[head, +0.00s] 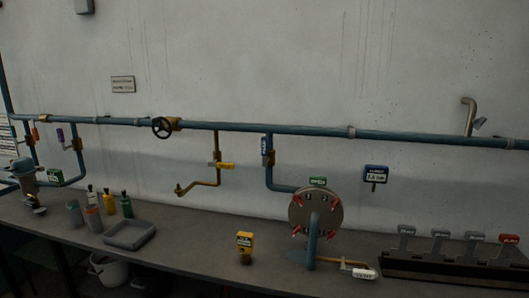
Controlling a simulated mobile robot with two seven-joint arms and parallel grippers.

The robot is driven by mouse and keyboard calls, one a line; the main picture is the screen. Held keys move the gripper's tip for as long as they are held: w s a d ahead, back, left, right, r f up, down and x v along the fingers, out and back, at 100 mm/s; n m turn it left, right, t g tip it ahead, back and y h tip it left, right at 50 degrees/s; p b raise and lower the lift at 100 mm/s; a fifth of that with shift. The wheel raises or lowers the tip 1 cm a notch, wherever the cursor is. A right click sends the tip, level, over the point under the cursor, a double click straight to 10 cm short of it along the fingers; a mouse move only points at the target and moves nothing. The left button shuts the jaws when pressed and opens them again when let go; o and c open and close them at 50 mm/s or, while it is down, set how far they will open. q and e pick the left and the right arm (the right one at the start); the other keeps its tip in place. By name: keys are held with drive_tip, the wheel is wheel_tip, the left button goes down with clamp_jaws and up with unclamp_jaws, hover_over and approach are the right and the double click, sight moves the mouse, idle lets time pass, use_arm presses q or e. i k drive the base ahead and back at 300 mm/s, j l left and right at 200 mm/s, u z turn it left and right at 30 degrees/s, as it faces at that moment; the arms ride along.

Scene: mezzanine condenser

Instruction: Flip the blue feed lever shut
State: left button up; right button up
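The blue feed lever (264,146) is a small blue handle with pale lettering. It stands upright, in line with the vertical blue pipe that drops from the long wall pipe. A small brownish valve body (271,158) sits beside its lower end. Below, the pipe bends right toward a round flanged vessel end (316,212) with red clamps and a green sign (318,181) on top. Neither of my grippers shows in the head view.
A yellow lever (226,165) and a black handwheel (162,128) are left of the blue lever. A blue display (375,175) is to its right. On the bench stand a yellow box (244,242), a grey tray (130,236), several bottles and a dark lever rack (450,262).

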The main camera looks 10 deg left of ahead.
sight(266, 160)
drive_tip(key=j+z, duration=0.15)
drive_tip(key=z, duration=0.6)
drive_tip(key=j+z, duration=0.4)
drive_tip(key=k+j+z, duration=0.2)
drive_tip(key=j+z, duration=0.15)
drive_tip(key=j, duration=0.25)
drive_tip(key=k+j, duration=0.1)
drive_tip(key=j, duration=0.25)
drive_tip(key=k+j+z, duration=0.1)
drive_tip(key=j, duration=0.25)
drive_tip(key=k+j, duration=0.2)
drive_tip(key=i+j+z, duration=0.05)
drive_tip(key=j, duration=0.05)
